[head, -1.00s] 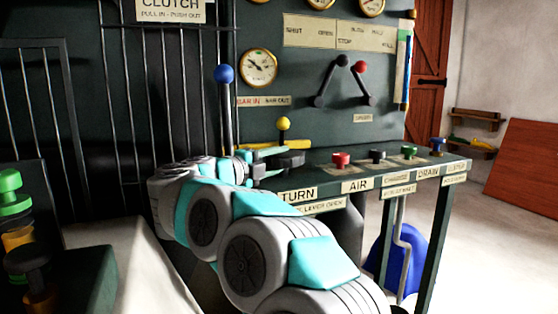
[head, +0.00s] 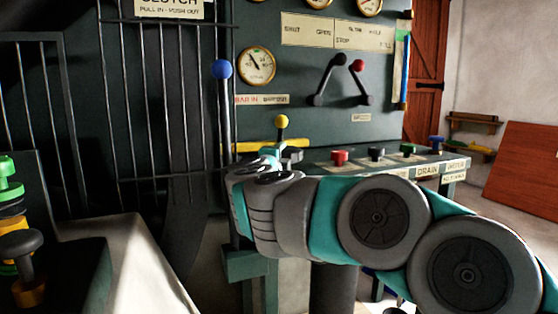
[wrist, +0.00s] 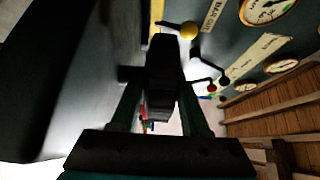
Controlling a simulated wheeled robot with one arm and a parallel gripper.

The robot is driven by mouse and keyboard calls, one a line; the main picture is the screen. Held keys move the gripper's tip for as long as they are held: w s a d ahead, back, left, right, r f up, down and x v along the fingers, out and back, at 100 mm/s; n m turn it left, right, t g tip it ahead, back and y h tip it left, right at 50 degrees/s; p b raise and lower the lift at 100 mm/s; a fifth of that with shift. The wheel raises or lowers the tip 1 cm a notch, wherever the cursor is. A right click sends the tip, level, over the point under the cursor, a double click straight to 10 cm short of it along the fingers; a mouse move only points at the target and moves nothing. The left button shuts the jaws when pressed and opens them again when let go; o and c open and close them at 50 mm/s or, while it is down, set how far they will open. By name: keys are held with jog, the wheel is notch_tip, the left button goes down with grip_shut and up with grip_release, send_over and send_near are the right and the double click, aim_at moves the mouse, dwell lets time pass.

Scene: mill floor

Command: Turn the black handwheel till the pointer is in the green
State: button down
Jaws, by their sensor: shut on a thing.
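My gripper (wrist: 160,103) is shut on a black part in the wrist view, seen nearly end-on between the fingers. It appears to be the black handwheel (wrist: 162,70); its full outline does not show. In the head view my gripper (head: 268,160) is at the left end of the bench, largely hidden by my arm, with a black part (head: 292,155) just right of it. A gauge (head: 256,67) with a white face and dark pointer is on the panel above.
A yellow-knobbed lever (head: 282,121) and a blue-knobbed lever (head: 222,70) stand close by my gripper. A barred guard (head: 150,100) is at left. Floor at right is open.

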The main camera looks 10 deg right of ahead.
aim_at(295, 158)
jog(key=n+y, duration=0.2)
jog(key=y, duration=0.1)
jog(key=d+n+t+y, duration=0.1)
jog(key=n+y, duration=0.1)
jog(key=y, duration=0.1)
jog(key=shift+s+f+t+y+b, duration=0.1)
jog(key=shift+t+y+b, duration=0.2)
jog(key=shift+y+b, duration=0.1)
jog(key=shift+d+n+g+y, duration=0.15)
jog(key=shift+n+g+y, duration=0.2)
jog(key=shift+n+y, duration=1.25)
jog(key=shift+d+n+g+y, duration=0.1)
jog(key=shift+n+g+y, duration=0.25)
jog(key=shift+n+y, duration=1.2)
jog(key=shift+m+y, duration=0.35)
jog(key=shift+y, duration=0.5)
jog(key=shift+c, duration=2)
grip_release()
jog(key=v, duration=0.6)
jog(key=shift+p+v, duration=0.3)
jog(key=shift+v, duration=0.45)
